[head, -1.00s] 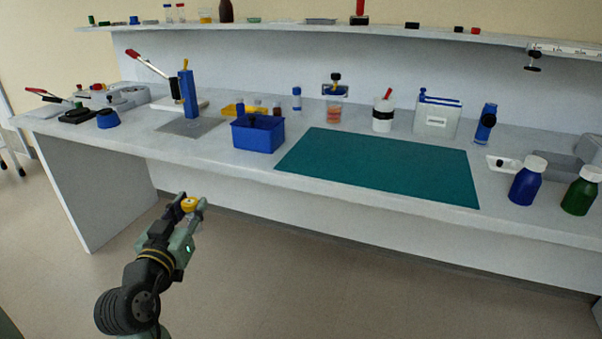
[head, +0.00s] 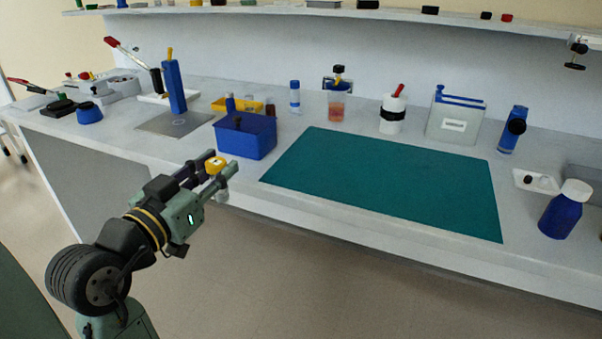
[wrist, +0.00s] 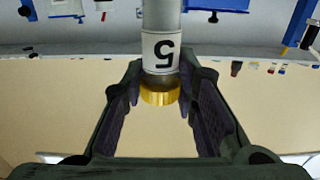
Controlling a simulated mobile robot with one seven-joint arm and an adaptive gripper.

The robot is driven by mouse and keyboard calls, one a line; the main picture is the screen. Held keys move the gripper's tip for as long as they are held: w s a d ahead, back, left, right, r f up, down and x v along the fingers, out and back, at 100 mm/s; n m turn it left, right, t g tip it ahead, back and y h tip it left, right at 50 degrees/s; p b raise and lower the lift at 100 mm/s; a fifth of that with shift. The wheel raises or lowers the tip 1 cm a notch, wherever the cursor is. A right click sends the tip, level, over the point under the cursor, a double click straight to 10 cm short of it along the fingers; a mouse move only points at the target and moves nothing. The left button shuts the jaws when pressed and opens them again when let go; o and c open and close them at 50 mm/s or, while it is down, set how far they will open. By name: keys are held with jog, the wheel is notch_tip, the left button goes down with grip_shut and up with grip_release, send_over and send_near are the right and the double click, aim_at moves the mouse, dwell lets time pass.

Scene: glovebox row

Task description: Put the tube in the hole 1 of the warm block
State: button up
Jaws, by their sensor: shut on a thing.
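The tube (wrist: 161,50) has a gold cap and a white label with a 5; in the wrist view it appears upside down, cap lowest. My gripper (head: 221,167) is shut on the tube near its cap. In the head view the yellow cap (head: 214,166) shows between the fingers, with a bit of the pale tube (head: 222,196) below. The gripper is in front of the bench edge, below the blue box. I cannot tell which thing is the warm block, and I can make out no numbered hole.
A blue open box (head: 246,143) stands on the bench behind my gripper. A green mat (head: 390,180) lies bare to the right. A blue bottle (head: 564,215) stands at the far right.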

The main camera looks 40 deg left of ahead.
jog(key=shift+w+d+f+p, duration=0.4)
jog(key=shift+w+f+p, duration=0.4)
jog(key=shift+w, duration=1.95)
jog(key=shift+w+d+f+p, duration=0.4)
jog(key=shift+w+f+p, duration=0.45)
jog(key=shift+w, duration=1.85)
jog(key=shift+w+d+f+p, duration=0.4)
jog(key=shift+w+f+p, duration=0.4)
jog(key=shift+w, duration=1.95)
jog(key=shift+f, duration=0.2)
jog(key=o, duration=1)
jog(key=shift+r, duration=0.1)
